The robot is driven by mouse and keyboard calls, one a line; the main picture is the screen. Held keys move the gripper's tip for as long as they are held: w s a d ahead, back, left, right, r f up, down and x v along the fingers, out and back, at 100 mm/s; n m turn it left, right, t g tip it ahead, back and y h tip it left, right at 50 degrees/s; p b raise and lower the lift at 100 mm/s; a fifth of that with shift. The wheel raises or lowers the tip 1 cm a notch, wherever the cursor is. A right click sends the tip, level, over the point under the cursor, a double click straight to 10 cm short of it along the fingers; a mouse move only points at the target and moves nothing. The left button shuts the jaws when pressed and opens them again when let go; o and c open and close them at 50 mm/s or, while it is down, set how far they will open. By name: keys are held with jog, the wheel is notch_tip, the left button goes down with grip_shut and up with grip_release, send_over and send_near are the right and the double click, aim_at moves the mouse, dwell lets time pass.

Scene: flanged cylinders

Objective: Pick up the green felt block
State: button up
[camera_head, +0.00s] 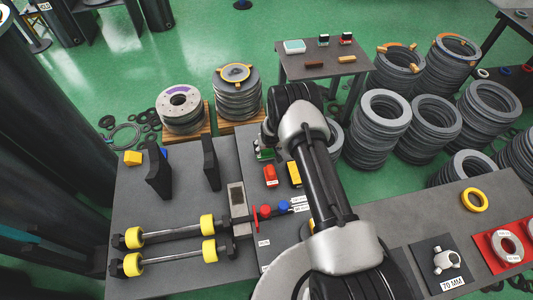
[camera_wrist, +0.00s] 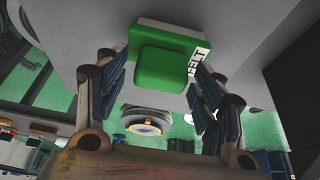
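The green felt block (camera_head: 264,155) lies on the grey table near its back edge, partly hidden by my arm in the head view. In the wrist view the green block (camera_wrist: 160,68) has a raised, rounded part on a wider green base with a white strip, and a white label with dark letters is beside it. My gripper (camera_wrist: 158,80) has its two dark-padded fingers apart, one on each side of the raised part. Narrow gaps seem to show at both sides; contact is not clear. In the head view the fingers are mostly hidden behind my wrist.
A red block (camera_head: 271,176) and a yellow block (camera_head: 294,174) stand just in front of the green one. Dark upright plates (camera_head: 158,172) and yellow-flanged rods (camera_head: 170,234) occupy the table's left. Stacks of grey rings (camera_head: 377,125) stand on the floor behind.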

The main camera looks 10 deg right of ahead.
jog(key=c, duration=1.1)
jog(key=shift+c, duration=0.2)
jog(key=shift+r, duration=0.1)
notch_tip(320, 180, up, 20)
jog(key=p, duration=0.5)
jog(key=o, duration=0.7)
jog(key=c, duration=0.4)
